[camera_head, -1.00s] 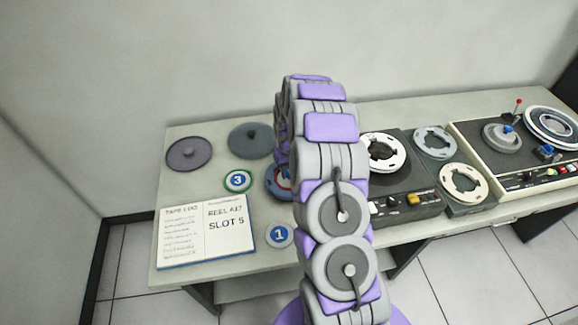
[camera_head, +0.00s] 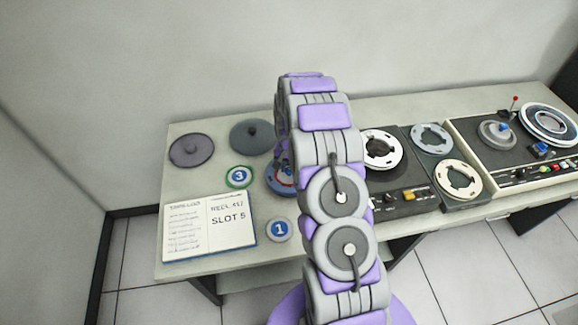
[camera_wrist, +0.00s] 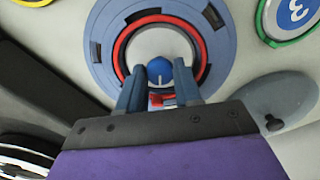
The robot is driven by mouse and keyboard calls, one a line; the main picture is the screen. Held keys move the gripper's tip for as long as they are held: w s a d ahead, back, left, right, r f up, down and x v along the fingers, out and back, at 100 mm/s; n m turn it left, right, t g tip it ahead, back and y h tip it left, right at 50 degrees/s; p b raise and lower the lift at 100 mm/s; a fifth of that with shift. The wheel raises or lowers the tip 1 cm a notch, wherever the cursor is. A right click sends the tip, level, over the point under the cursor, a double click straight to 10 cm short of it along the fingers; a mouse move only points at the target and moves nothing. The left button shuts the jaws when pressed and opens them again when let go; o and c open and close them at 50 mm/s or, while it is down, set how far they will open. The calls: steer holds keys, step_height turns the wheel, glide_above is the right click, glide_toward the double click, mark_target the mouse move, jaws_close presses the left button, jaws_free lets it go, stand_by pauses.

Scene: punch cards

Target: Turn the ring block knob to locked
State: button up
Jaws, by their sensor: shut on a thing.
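The ring block (camera_head: 271,182) is a blue-grey ring on the table, largely hidden behind my arm in the head view. In the wrist view the ring block (camera_wrist: 222,50) shows dark slots, a red inner ring and a pale centre. Its blue knob (camera_wrist: 160,67) has a white line and stands at the centre. My gripper (camera_wrist: 158,76) has its two fingers on either side of the knob and is shut on it. A small red part shows between the fingers below the knob. The head view hides the fingers behind the arm.
A green-rimmed disc marked 3 (camera_head: 239,177), a disc marked 1 (camera_head: 279,230) and an open logbook (camera_head: 210,226) lie left of my arm. Two dark discs lie behind them, one at the far left (camera_head: 192,150). Tape machines (camera_head: 405,200) with reels fill the right.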

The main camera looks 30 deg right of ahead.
mark_target(289, 169)
steer(key=shift+w, duration=0.1)
stand_by(0.3)
steer(key=o, duration=1)
steer(key=shift+o, duration=0.2)
step_height(289, 169, up, 17)
steer(key=p, duration=0.1)
steer(key=shift+r+p, duration=0.15)
steer(key=shift+p, duration=0.2)
